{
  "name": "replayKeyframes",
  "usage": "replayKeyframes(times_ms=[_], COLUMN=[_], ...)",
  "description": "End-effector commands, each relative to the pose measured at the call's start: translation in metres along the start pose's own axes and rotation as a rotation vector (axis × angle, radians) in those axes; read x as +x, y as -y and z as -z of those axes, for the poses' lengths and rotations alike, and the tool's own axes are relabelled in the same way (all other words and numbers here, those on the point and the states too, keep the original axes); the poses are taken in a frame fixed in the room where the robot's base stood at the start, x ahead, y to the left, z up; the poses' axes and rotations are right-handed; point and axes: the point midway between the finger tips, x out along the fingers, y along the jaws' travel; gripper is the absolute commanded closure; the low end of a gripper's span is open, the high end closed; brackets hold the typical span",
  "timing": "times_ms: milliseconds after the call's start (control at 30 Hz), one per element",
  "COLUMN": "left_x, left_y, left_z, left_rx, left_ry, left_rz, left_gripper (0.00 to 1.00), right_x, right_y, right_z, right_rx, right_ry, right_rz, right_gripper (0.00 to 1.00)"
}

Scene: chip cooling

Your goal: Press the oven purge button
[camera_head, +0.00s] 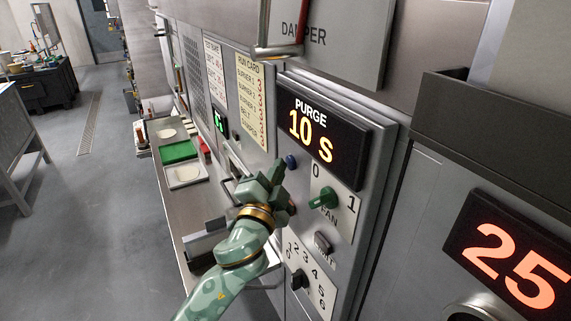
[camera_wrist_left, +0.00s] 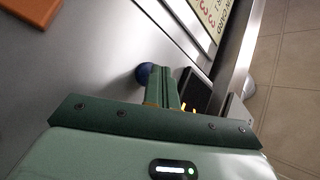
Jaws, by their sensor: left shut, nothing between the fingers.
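The blue button (camera_head: 291,161) is on the grey oven panel, below the lit display (camera_head: 318,128) reading "PURGE 10 S". My left gripper (camera_head: 276,172) is shut and empty, with its fingertips just left of and below the button. In the left wrist view the blue button (camera_wrist_left: 143,74) shows beside the shut fingertips of my left gripper (camera_wrist_left: 162,72), partly hidden behind them. I cannot tell whether they touch it. My right gripper is not in view.
A green fan switch (camera_head: 323,198), a dark button (camera_head: 323,242) and a numbered knob (camera_head: 299,279) sit on the panel near my left arm. A run card (camera_head: 251,100) hangs to the left. A bench with a green tray (camera_head: 179,152) runs along the wall. The floor left is open.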

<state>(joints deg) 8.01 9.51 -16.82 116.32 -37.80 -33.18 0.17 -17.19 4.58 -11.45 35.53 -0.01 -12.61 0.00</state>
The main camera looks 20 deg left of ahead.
Motion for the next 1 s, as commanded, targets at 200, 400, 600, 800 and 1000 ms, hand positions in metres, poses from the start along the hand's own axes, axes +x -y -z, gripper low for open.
replayKeyframes(times_ms=[200, 400, 600, 800, 1000], left_x=[0.000, -0.003, -0.010, -0.013, -0.013], left_y=[0.000, 0.002, 0.007, 0.009, 0.009], left_z=[0.001, -0.001, -0.006, -0.009, -0.009], left_rx=[-0.001, -0.001, -0.001, -0.001, 0.000], left_ry=[-0.002, -0.001, -0.001, -0.001, 0.000], left_rz=[0.000, 0.000, -0.001, 0.000, 0.000], left_gripper=[1.00, 1.00, 1.00, 1.00, 1.00], right_x=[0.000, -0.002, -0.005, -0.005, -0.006], right_y=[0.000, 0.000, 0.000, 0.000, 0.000], right_z=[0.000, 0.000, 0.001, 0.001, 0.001], right_rx=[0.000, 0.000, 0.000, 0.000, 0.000], right_ry=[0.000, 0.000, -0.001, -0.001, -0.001], right_rz=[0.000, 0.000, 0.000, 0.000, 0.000], right_gripper=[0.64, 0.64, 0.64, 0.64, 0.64])
